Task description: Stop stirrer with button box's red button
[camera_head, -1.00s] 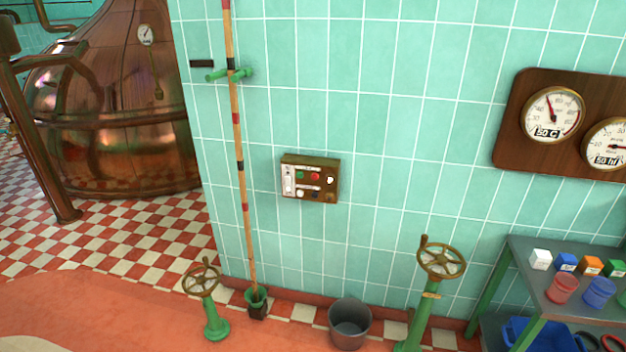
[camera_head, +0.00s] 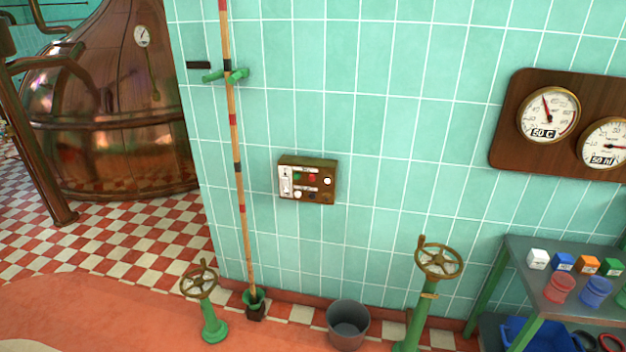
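The button box (camera_head: 307,180) is a small brown box with a light panel, fixed on the green tiled wall near the middle of the head view. Its red button (camera_head: 312,177) is in the upper row, just right of a green button (camera_head: 297,175). White and dark buttons sit around and below them, and a white switch plate is at the left of the panel. The stirrer cannot be made out. My gripper is not in the picture.
Two handwheel valves (camera_head: 201,300) (camera_head: 428,290) and a grey bucket (camera_head: 348,325) stand below the box. A banded pole (camera_head: 236,150) leans left of it. A shelf table (camera_head: 520,255) with coloured cubes and cups is at right, under a gauge board (camera_head: 510,130).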

